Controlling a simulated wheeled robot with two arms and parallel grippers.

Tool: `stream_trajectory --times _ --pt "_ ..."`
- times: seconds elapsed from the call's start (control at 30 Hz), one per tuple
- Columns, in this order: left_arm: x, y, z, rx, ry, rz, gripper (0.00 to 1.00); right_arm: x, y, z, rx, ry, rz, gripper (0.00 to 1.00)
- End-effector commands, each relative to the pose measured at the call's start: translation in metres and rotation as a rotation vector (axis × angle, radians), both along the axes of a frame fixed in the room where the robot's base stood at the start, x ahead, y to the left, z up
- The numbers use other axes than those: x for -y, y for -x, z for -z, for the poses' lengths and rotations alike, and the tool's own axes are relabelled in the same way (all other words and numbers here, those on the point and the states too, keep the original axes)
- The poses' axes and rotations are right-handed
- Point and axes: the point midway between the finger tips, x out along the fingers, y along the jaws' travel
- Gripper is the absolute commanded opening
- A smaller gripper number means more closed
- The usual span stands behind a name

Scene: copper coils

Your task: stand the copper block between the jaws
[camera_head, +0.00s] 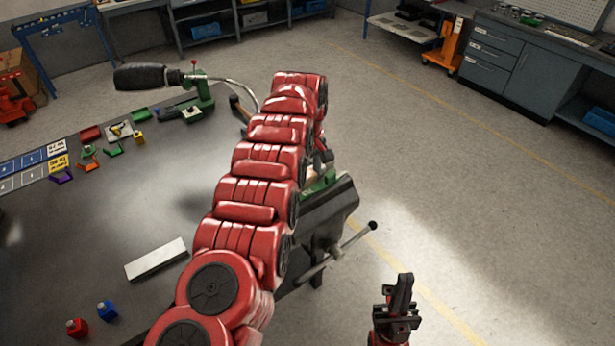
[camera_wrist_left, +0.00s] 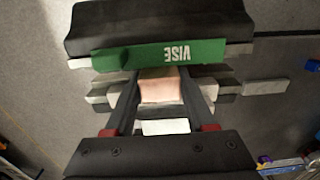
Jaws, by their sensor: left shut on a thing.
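The copper block (camera_wrist_left: 161,90) shows in the left wrist view as a pale pinkish block between the two dark fingers of my left gripper (camera_wrist_left: 159,80). The gripper is shut on it. The block is over the vise (camera_wrist_left: 215,55), in line with its jaws; whether it touches them I cannot tell. The green strip with the VISE label lies just beyond the fingertips. In the head view the vise (camera_head: 325,212) stands at the table's right edge, and my red left arm hides most of the left gripper and block. My right gripper (camera_head: 401,290) is at the bottom right, away from the vise.
A green tool with a black handle (camera_head: 145,77) stands at the back. The vise handle (camera_head: 345,245) sticks out right.

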Motion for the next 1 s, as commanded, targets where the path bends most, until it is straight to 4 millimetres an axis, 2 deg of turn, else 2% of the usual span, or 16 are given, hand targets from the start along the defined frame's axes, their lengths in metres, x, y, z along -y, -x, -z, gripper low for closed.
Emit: stream_trajectory --times 0.5,1.0 --pt "0.0 0.0 0.004 0.001 0.0 0.0 0.06 0.0 0.0 0.011 0.0 0.0 0.0 0.0" --pt "0.0 0.0 0.004 0.001 0.0 0.0 0.06 0.0 0.0 0.011 0.0 0.0 0.0 0.0"
